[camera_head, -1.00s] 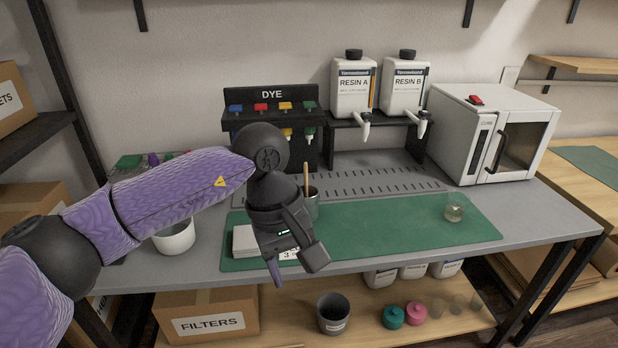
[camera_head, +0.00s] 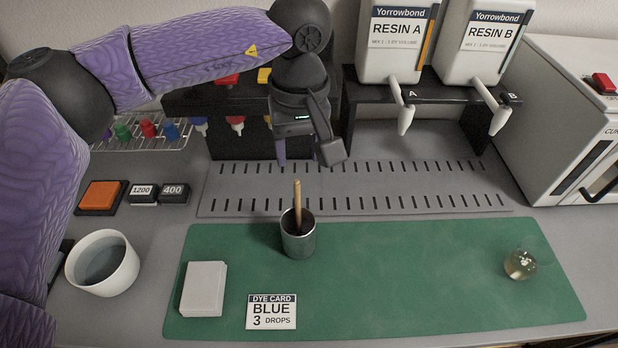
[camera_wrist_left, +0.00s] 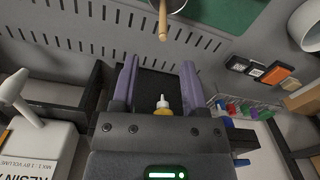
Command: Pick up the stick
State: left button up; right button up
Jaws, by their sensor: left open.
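The wooden stick (camera_head: 297,203) stands nearly upright in a metal cup (camera_head: 298,240) on the green mat's back edge. It also shows at the top of the left wrist view (camera_wrist_left: 162,20), its end pointing toward the camera. My left gripper (camera_head: 308,160) hangs above and behind the cup, over the slotted grey plate, apart from the stick. It is open, with nothing between its fingers; in the left wrist view its purple-tipped fingers (camera_wrist_left: 157,75) stand wide apart. My right gripper is not in view.
A white bowl (camera_head: 102,263) stands at left. Resin bottles (camera_head: 392,40) and the dye rack (camera_head: 228,140) stand behind. The mat's middle is clear.

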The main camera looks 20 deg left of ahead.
aim_at(297, 194)
pick_arm(q)
jog(key=f+b, duration=0.1)
jog(key=f, duration=0.2)
jog(key=f+b, duration=0.1)
jog(key=f, duration=0.2)
jog(key=f+b, duration=0.1)
jog(key=f, duration=0.3)
jog(key=shift+s+a+b, duration=0.2)
jog(key=shift+a+b, duration=0.1)
jog(key=shift+r, duration=0.1)
jog(key=c, duration=0.7)
grip_shut()
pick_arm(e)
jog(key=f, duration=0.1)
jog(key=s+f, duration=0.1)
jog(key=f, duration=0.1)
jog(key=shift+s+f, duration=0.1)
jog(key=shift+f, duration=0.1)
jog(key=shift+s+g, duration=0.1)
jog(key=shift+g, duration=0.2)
